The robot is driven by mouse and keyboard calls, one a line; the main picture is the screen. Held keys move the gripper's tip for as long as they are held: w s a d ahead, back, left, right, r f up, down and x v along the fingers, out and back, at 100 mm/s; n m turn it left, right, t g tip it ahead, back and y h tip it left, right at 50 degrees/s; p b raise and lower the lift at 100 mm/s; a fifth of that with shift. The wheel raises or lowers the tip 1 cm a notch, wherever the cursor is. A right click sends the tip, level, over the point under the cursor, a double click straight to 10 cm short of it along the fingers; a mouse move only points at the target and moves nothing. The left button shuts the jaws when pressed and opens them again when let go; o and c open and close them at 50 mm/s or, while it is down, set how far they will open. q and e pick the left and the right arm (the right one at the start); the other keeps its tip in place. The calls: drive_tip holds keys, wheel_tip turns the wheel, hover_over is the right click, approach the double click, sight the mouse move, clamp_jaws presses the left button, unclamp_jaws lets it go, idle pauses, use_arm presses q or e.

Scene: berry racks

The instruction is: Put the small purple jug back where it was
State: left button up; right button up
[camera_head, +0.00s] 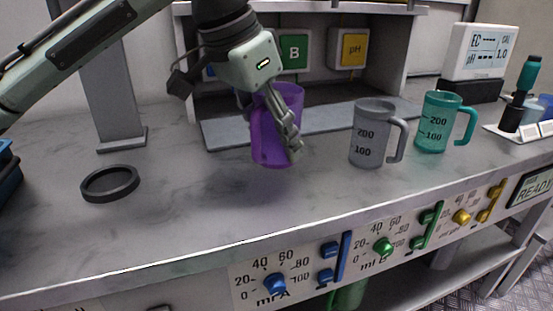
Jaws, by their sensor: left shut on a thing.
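The purple jug (263,145) is in the middle of the head view, upright or nearly so, in front of the dispenser bay. My left gripper (286,142) comes down from above and is shut on the purple jug, with a finger along its right side. The jug seems to be just above the counter, but I cannot tell whether its base touches. Part of the jug is hidden behind the gripper. My right gripper is not in view.
A grey jug (371,135) and a teal jug (437,122) stand to the right. A black ring (110,183) lies on the counter (190,215) at left. A meter (479,52) stands back right. Knobs line the front panel. The front-left counter is clear.

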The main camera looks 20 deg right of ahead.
sight(276, 160)
use_arm(q)
drive_tip(key=shift+d+f, duration=0.2)
wheel_tip(276, 160, down, 3)
drive_tip(key=shift+f, duration=0.45)
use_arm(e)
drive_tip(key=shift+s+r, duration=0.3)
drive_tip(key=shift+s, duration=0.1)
use_arm(q)
drive_tip(key=shift+f, duration=0.1)
drive_tip(key=o, duration=1.3)
drive_tip(key=shift+c, duration=0.2)
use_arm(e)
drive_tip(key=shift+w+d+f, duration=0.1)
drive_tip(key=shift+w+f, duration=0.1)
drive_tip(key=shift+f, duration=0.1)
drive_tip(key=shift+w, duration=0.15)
